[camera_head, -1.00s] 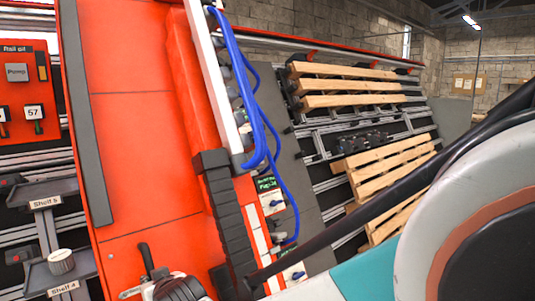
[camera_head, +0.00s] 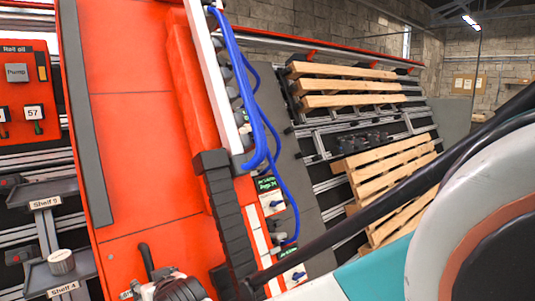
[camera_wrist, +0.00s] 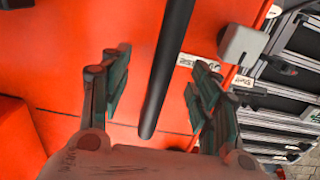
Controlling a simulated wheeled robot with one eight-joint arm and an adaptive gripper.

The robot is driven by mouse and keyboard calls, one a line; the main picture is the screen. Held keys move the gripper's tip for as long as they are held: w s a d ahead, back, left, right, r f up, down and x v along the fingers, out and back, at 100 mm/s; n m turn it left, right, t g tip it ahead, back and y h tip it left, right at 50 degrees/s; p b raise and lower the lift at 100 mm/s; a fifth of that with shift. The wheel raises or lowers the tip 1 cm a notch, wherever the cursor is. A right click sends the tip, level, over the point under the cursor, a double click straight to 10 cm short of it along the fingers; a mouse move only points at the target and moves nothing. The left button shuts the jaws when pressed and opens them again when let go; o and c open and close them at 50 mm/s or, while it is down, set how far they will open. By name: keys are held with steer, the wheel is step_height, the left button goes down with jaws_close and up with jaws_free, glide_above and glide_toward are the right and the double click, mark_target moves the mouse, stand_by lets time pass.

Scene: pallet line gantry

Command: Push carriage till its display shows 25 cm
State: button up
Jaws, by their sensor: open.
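A black bar-like handle (camera_wrist: 168,70) runs between the fingers of my gripper (camera_wrist: 155,95) in the wrist view. The fingers are open on either side of it, with gaps visible. In the head view a black handle (camera_head: 147,260) stands out from the orange panel at the bottom, next to my gripper (camera_head: 172,288), which is partly cut off. I cannot tell for certain which part is the carriage. No display with a centimetre reading is legible.
Blue hoses (camera_head: 262,130) and a black cable chain (camera_head: 228,215) run down the orange gantry. Wooden pallets (camera_head: 390,175) are at right.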

steer(key=p+v, duration=0.4)
steer(key=v, duration=0.5)
steer(key=shift+s+d, duration=0.15)
steer(key=shift+s, duration=0.25)
steer(key=shift+r, duration=0.15)
steer(key=b+x, duration=0.4)
steer(key=x, duration=0.4)
steer(key=shift+w, duration=0.25)
steer(key=shift+w+a+f, duration=0.4)
steer(key=shift+r, duration=0.1)
